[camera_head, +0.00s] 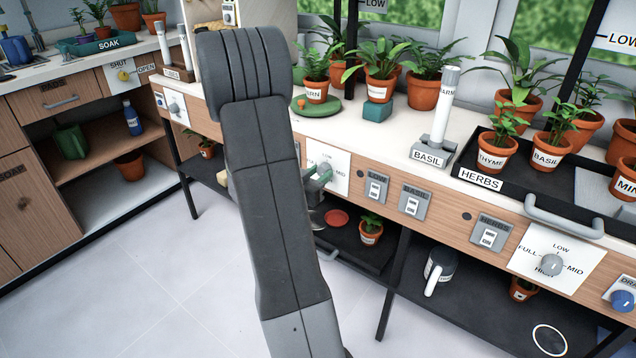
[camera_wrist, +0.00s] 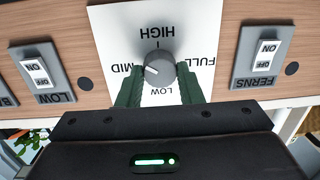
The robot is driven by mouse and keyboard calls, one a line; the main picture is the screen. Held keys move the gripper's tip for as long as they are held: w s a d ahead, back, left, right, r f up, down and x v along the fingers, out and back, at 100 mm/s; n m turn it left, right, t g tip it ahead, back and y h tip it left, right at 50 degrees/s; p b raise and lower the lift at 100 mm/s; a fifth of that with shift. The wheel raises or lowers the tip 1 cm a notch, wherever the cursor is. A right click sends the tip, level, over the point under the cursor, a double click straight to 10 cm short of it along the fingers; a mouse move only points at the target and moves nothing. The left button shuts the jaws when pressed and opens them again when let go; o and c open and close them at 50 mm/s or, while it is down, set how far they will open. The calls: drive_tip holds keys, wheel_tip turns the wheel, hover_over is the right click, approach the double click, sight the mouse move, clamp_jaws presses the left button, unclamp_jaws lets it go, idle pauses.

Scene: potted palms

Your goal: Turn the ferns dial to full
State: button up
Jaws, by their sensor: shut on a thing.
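A round grey dial (camera_wrist: 157,66) sits on a white plate (camera_wrist: 110,35) marked HIGH, FULL, LOW and MID, shown upside down in the wrist view. Its short white pointer line lies towards the MID side. My gripper (camera_wrist: 160,72) has its green fingers on both sides of the dial and is shut on it. A FERNS switch (camera_wrist: 262,57) is beside the plate. In the head view, my gripper (camera_head: 318,177) is at the white plate (camera_head: 336,163) on the wooden bench front; my arm hides part of the area and the dial.
A LOW switch (camera_head: 375,187), a BASIL switch (camera_head: 414,201) and a HERBS switch (camera_head: 490,234) line the front. Another dial (camera_head: 551,265) is further right. A grey handle (camera_head: 563,218) juts out from the black HERBS tray (camera_head: 480,178). The floor (camera_head: 130,270) is clear.

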drive_tip(key=m+b, duration=0.3)
drive_tip(key=shift+f+t, duration=0.3)
drive_tip(key=m+b, duration=0.7)
drive_tip(key=shift+t+b, duration=0.3)
drive_tip(key=shift+b, duration=0.1)
drive_tip(key=m+b, duration=0.1)
drive_tip(key=m, duration=0.6)
drive_tip(key=shift+r+m+t, duration=0.1)
drive_tip(key=shift+m+t, duration=0.2)
drive_tip(key=shift+m, duration=0.1)
drive_tip(key=m+h, duration=0.1)
drive_tip(key=m, duration=0.7)
drive_tip(key=shift+m, duration=0.3)
drive_tip(key=shift+m+h, duration=0.5)
drive_tip(key=shift+m, duration=1.2)
